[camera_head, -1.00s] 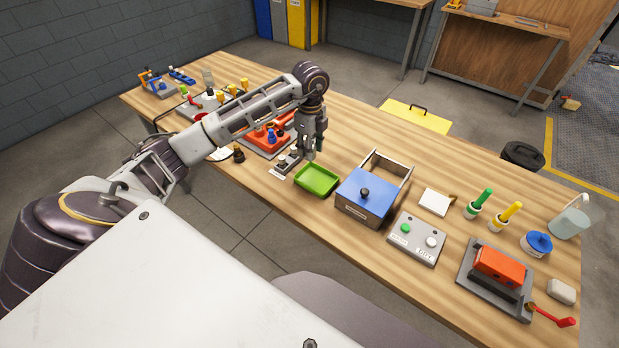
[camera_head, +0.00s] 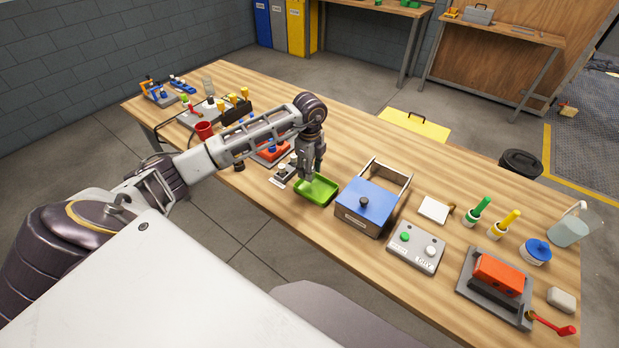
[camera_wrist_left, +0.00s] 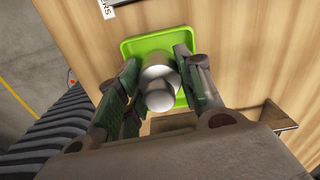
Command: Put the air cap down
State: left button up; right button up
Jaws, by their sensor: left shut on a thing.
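In the left wrist view the air cap (camera_wrist_left: 160,88), a pale grey, rounded piece, sits between the two fingers of my left gripper (camera_wrist_left: 158,80). The gripper is shut on it. Behind it lies the green tray (camera_wrist_left: 132,48), so the cap is over the tray. I cannot tell whether the cap touches the tray floor. In the head view my left gripper (camera_head: 308,178) points down at the left part of the green tray (camera_head: 322,198); the cap is hidden there. My right gripper does not show.
Left of the tray is a small dark holder with a label (camera_head: 284,174). Right of it stands a blue-lidded box (camera_head: 366,204), then a grey button panel (camera_head: 416,246). A red block in a grey fixture (camera_head: 498,276) is farther right. Bare wood lies behind the tray.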

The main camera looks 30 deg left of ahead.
pick_arm(q)
jog(key=shift+f, duration=0.4)
jog(key=shift+f, duration=1.8)
jog(key=shift+f, duration=0.2)
jog(key=o, duration=0.7)
jog(key=shift+o, duration=0.2)
jog(key=shift+r, duration=0.15)
